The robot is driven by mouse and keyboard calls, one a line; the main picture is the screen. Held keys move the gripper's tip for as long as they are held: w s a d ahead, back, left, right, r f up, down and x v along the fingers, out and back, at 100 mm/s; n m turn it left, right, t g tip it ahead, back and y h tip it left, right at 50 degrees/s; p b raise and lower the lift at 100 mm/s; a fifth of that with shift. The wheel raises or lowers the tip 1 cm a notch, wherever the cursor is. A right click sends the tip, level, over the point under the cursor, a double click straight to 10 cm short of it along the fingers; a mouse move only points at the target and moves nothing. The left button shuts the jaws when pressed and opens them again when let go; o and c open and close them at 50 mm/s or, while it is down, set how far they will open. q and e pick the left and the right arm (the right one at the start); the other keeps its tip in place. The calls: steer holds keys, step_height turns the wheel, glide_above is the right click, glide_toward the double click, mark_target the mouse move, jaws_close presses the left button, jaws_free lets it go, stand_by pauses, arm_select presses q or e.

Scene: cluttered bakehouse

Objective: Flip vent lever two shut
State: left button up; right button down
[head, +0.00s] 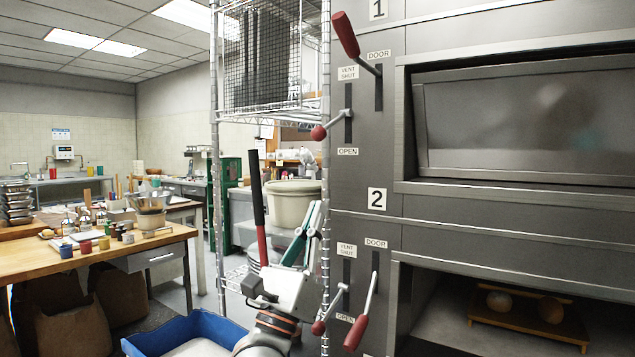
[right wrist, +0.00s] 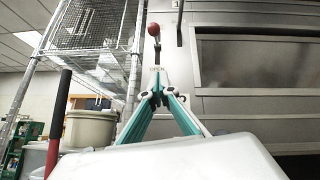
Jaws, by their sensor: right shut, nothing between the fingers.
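Vent lever two has a red ball knob (head: 318,327) and a thin grey arm. It sits low in its slot on the grey oven front, below the "2" plate (head: 377,200), with the knob beside the "OPEN" label (head: 346,318). The "VENT SHUT" label (head: 346,249) is at the slot's top. My right gripper (head: 315,206) is shut and empty, with teal fingers pointing up, above the knob and left of the panel in the picture. In the right wrist view the fingertips (right wrist: 156,92) meet below the upper vent lever's red knob (right wrist: 153,29). My left gripper is not in view.
Door lever two (head: 357,332) hangs close right of the vent lever. Upper vent lever (head: 318,133) and upper door lever (head: 345,35) are above. A wire rack (head: 215,170), a black-and-red handle (head: 257,190) and a blue tub (head: 135,343) crowd the left.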

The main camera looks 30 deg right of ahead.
steer(key=p, duration=0.2)
glide_toward(332, 124)
steer(key=w+d+f, duration=0.1)
steer(key=d, duration=0.3)
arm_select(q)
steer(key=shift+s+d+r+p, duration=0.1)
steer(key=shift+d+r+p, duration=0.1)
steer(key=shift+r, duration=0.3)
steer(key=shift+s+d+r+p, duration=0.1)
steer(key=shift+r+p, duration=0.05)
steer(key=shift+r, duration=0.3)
arm_select(e)
steer(key=shift+w+a+r, duration=0.1)
steer(key=shift+a+r, duration=0.85)
steer(key=shift+r, duration=0.2)
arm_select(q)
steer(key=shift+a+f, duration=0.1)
